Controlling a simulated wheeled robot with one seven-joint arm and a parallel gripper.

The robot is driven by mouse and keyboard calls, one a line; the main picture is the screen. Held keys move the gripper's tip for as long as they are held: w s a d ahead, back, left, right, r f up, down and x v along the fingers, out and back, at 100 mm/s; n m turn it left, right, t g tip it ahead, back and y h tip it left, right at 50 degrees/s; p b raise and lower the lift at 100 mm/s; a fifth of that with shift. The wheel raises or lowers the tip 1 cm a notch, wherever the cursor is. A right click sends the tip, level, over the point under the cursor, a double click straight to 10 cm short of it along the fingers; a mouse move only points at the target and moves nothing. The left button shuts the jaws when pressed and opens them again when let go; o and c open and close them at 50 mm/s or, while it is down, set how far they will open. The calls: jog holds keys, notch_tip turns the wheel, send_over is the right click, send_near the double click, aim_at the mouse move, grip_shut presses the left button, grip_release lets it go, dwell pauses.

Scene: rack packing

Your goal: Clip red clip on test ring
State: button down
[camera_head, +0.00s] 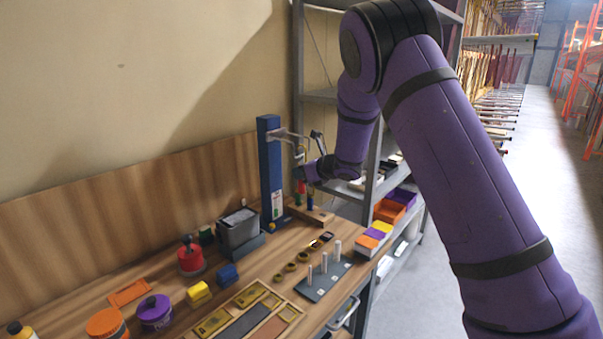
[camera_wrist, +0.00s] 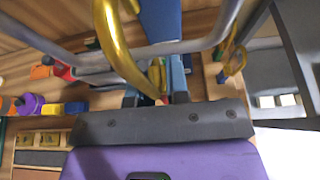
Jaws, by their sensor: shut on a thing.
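My gripper (camera_wrist: 155,94) is shut on a small piece, mostly hidden between its blue fingers in the wrist view. A red bit, taken to be the red clip (camera_wrist: 163,99), shows at the finger base. A large yellow ring (camera_wrist: 122,50), perhaps the test ring, curves close in front of the camera, with grey bars beside it. A smaller yellow ring (camera_wrist: 236,62) hangs to the right. I cannot tell whether the clip touches a ring. In the head view my gripper (camera_head: 306,172) is beside the blue column (camera_head: 271,175) and its metal arms, too small to read.
The wooden bench (camera_head: 255,278) carries a grey bin (camera_head: 239,229), a red container (camera_head: 190,257), a purple-lidded jar (camera_head: 154,310) and a dark plate with white pegs (camera_head: 322,280). A metal shelf (camera_head: 372,175) with coloured bins stands behind. The aisle at right is clear.

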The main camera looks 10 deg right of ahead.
jog(key=shift+w+a+f, duration=0.1)
jog(key=shift+f, duration=0.65)
dwell(0.5)
jog(key=shift+f, duration=0.25)
dwell(0.9)
jog(key=c, duration=1.6)
grip_release()
jog(key=shift+c, duration=0.2)
grip_shut()
